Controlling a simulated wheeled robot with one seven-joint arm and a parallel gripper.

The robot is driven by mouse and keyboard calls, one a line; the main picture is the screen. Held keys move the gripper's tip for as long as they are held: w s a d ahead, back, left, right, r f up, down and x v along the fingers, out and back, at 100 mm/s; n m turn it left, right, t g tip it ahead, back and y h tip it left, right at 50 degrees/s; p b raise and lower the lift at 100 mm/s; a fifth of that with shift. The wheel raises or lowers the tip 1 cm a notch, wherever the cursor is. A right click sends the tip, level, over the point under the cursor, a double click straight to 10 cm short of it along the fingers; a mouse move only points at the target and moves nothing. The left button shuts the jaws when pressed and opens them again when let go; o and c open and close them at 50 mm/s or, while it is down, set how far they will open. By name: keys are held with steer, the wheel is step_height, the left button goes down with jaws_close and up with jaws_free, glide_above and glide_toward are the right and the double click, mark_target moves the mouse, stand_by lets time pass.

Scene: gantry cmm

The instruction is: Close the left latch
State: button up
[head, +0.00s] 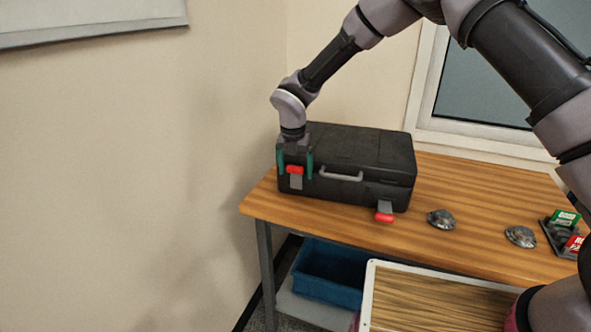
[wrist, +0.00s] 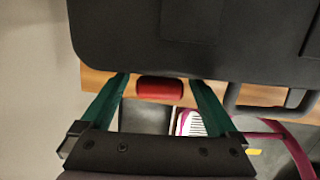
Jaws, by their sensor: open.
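A closed black case (head: 360,152) stands at the left end of the wooden table, its grey handle (head: 341,176) on the front. The left latch (head: 295,169) has a red tab high on the front, with a grey plate under it. The right latch (head: 384,217) has its red tab low, below its grey plate. My gripper (head: 295,165) is open at the left latch, one green finger on each side of the red tab. In the wrist view the gripper (wrist: 160,84) has the red tab (wrist: 160,89) between its fingertips, with gaps on both sides.
Two round metal knobs (head: 441,219) (head: 521,236) and a dark holder with green and red blocks (head: 566,232) are on the table (head: 480,190) to the right. A blue bin (head: 330,273) sits below. A wall is close on the left. A white-rimmed wooden tray (head: 430,300) is in front.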

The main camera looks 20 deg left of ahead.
mark_target(295, 170)
step_height(295, 170, up, 11)
steer(key=s, duration=0.1)
steer(key=shift+s+f, duration=0.15)
steer(key=shift+s, duration=0.25)
stand_by(0.5)
steer(key=d+r+m+t, duration=0.1)
steer(key=d+r+m, duration=0.95)
steer(key=d, duration=0.45)
steer(key=d+r+m+t, duration=0.1)
steer(key=d+r+m, duration=0.9)
steer(key=d, duration=0.5)
steer(key=s+d+r+m+t+y, duration=0.1)
steer(key=s+d+r+m, duration=0.1)
steer(key=s+d+m, duration=0.6)
steer(key=s+d+r+m+t+y, duration=0.1)
steer(key=s+d+r+m+t, duration=0.1)
steer(key=s+d+m, duration=0.6)
steer(key=d+r+m, duration=0.1)
steer(key=d+m, duration=0.1)
steer(key=m, duration=0.2)
steer(key=shift+r, duration=0.35)
